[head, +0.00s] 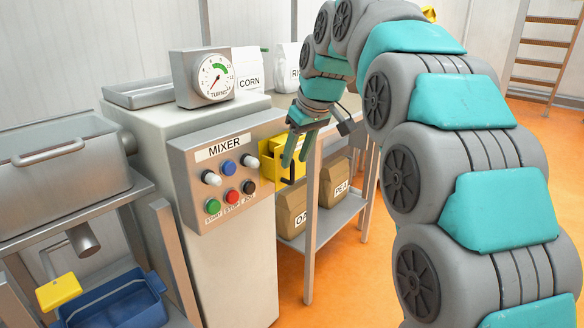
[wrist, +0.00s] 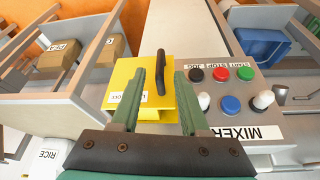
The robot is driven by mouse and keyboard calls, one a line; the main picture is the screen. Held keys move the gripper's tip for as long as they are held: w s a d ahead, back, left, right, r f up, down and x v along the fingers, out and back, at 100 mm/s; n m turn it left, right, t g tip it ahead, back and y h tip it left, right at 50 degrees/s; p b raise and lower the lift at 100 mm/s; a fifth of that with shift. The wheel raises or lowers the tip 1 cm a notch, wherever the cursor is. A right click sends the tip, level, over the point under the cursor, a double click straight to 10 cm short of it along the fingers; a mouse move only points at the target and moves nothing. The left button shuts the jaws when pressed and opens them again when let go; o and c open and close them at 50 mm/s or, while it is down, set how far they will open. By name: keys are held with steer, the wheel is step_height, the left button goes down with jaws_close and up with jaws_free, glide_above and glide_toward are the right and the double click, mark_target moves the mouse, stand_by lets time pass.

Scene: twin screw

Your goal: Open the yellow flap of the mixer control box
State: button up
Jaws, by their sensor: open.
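The grey mixer control box (head: 226,175) is on the front of the mixer cabinet, marked MIXER. The yellow flap (head: 268,151) is on its right side, partly hidden by the box and my gripper. In the wrist view, the yellow flap (wrist: 127,82) has a black handle (wrist: 160,65) and a white label partly covered by a finger. My gripper (wrist: 160,74) is open and empty, its two green fingers pointing at the flap, with the handle showing between their tips. I cannot tell whether they touch it. In the head view my gripper (head: 295,157) is right of the control box.
The panel carries several coloured buttons (head: 231,196) and white-tipped switches. A TURNS dial (head: 213,77) stands on the cabinet. A shelf (head: 332,216) with brown bags is close behind my gripper. A blue bin (head: 118,308) sits at lower left. Orange floor is clear at right.

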mark_target(292, 164)
steer(key=x, duration=0.4)
steer(key=shift+f, duration=0.15)
steer(key=shift+c, duration=0.2)
jaws_close()
stand_by(1.1)
